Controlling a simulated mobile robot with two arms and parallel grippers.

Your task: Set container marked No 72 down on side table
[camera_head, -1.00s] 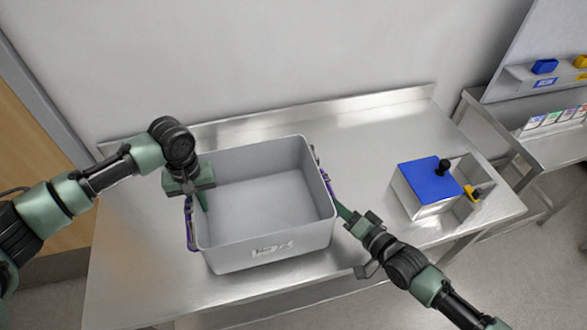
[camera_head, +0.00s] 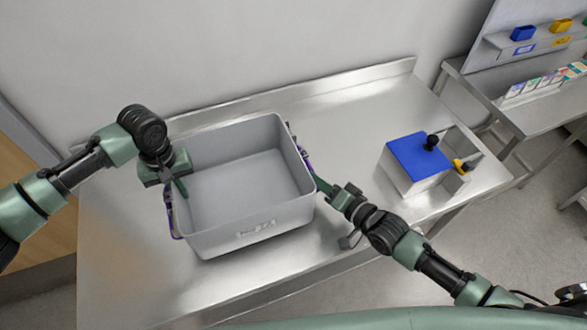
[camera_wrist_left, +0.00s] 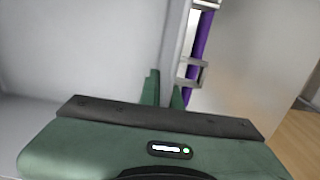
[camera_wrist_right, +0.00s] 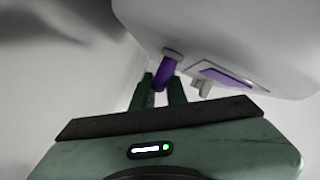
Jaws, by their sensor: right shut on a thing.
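A large open grey container (camera_head: 235,245) with purple side handles is over the near left part of the steel side table (camera_head: 350,110); contact with the tabletop is hard to judge. Its front label (camera_head: 256,229) is too small to read. It looks empty. My left gripper (camera_head: 180,187) is at its left wall; in the left wrist view one finger is inside and one outside the wall (camera_wrist_left: 175,50), beside the purple handle (camera_wrist_left: 200,45). Whether they press is unclear. My right gripper (camera_head: 320,186) is shut on the right purple handle, seen in the right wrist view (camera_wrist_right: 162,77).
A metal box with a blue top (camera_head: 418,157) and a black knob stands on the table to the right, with a yellow item (camera_head: 461,166) beside it. A second steel table (camera_head: 510,110) with small bins is at far right. The table behind the container is clear.

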